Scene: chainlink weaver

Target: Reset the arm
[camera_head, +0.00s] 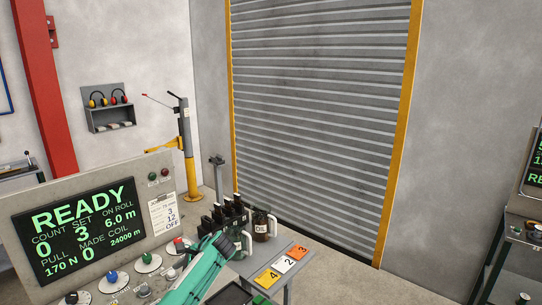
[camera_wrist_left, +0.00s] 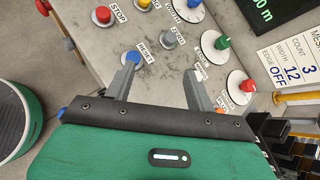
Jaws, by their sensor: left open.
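My left gripper (camera_wrist_left: 162,68) is open and empty in the left wrist view, its two grey fingers apart over the sloping grey control panel (camera_wrist_left: 85,45). A blue button (camera_wrist_left: 132,57) beside a label reading RESET shows at the tip of the left-hand finger; I cannot tell if they touch. The display (camera_head: 85,233) reads READY. My right gripper is not in view.
A red STOP button (camera_wrist_left: 103,15), a green knob (camera_wrist_left: 222,42) and a red knob (camera_wrist_left: 246,86) are on the panel.

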